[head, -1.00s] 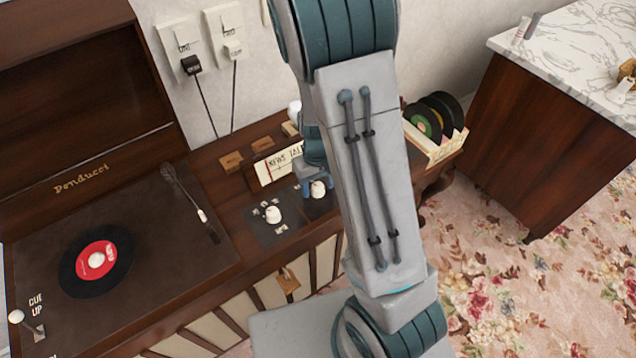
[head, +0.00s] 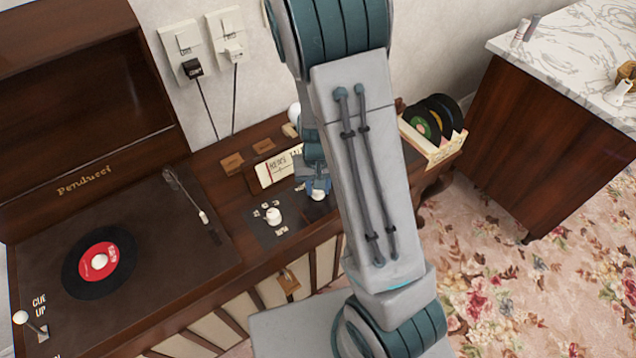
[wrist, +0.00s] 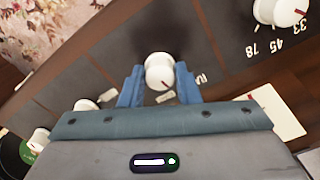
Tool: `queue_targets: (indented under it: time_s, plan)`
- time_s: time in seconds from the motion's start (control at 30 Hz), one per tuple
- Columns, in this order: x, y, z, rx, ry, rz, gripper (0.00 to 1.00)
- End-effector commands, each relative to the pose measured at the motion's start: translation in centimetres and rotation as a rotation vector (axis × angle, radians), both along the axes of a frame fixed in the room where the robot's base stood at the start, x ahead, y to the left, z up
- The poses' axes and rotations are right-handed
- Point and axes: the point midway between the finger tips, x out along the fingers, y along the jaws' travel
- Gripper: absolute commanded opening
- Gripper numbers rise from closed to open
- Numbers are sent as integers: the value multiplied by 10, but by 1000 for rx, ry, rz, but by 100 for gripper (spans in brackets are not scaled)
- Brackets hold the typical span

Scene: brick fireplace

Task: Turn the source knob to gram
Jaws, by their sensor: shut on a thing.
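A white knob (wrist: 159,68) stands between the two blue fingers of my gripper (wrist: 159,84) in the wrist view. The fingers are shut on it from both sides. A reddish mark shows on the knob's lower edge, and small, partly hidden labels lie beside it; I cannot read which setting it points to. In the head view my gripper (head: 317,186) is at this knob (head: 318,196) on the wooden console, and my arm hides part of it. Another white knob (head: 274,215) with small labels around it sits to its left on the dark panel.
A turntable with a red-labelled record (head: 99,262) is at the left. A lit tuning dial (head: 278,168) lies behind the knobs. In the wrist view a speed knob (wrist: 287,12) marked 33, 45 and 78 is at upper right. A record rack (head: 432,140) stands at the console's right end.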

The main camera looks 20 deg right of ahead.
Motion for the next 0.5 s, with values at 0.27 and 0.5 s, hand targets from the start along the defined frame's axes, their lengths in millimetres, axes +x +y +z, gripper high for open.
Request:
queue_targets:
  time_s: [0.27,0.5]
  plan:
    - [0,1,3,0,0,-264,6]
    - [1,1,2,-1,-1,-471,6]
